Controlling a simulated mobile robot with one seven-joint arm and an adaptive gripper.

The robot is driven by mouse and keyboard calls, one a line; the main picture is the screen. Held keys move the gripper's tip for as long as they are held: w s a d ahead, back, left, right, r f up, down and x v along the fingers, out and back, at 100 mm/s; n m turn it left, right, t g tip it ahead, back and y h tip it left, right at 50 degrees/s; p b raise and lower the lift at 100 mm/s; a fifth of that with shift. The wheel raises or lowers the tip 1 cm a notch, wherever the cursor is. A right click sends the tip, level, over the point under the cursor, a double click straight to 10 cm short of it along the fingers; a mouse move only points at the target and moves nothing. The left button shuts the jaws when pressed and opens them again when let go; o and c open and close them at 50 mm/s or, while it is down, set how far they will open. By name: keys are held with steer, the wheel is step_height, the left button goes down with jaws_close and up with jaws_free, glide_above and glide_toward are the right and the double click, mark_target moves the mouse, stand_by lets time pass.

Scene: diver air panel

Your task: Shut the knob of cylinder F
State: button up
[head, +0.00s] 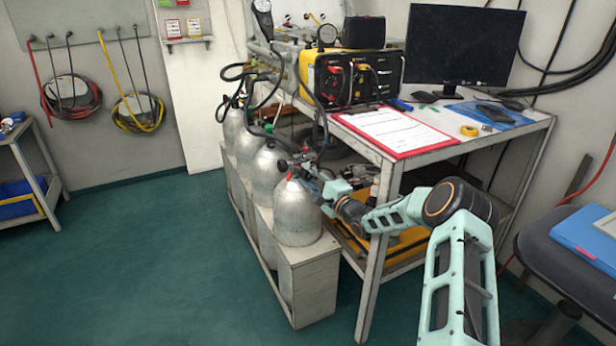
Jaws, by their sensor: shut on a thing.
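Several silver air cylinders stand in a row in a white rack (309,283) along the left side of the bench. The nearest cylinder (297,212) has a dark valve (292,166) on top. No letter is readable, so I cannot tell by label which one is cylinder F. My arm reaches in from the right, and my gripper (312,177) is at the right side of the nearest cylinder's valve. It is shut on what appears to be that valve's knob. The knob itself is mostly hidden by the dark fingers, small in this view.
A white bench (440,147) stands behind my arm, with a red clipboard (394,133), a yellow-black air panel (350,78) and a monitor (464,45). Black hoses (318,100) hang over the cylinders. The green floor at left is clear. A dark chair (572,262) is at right.

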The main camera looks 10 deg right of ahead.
steer(key=o, duration=1.2)
steer(key=shift+c, duration=0.2)
steer(key=v, duration=1.2)
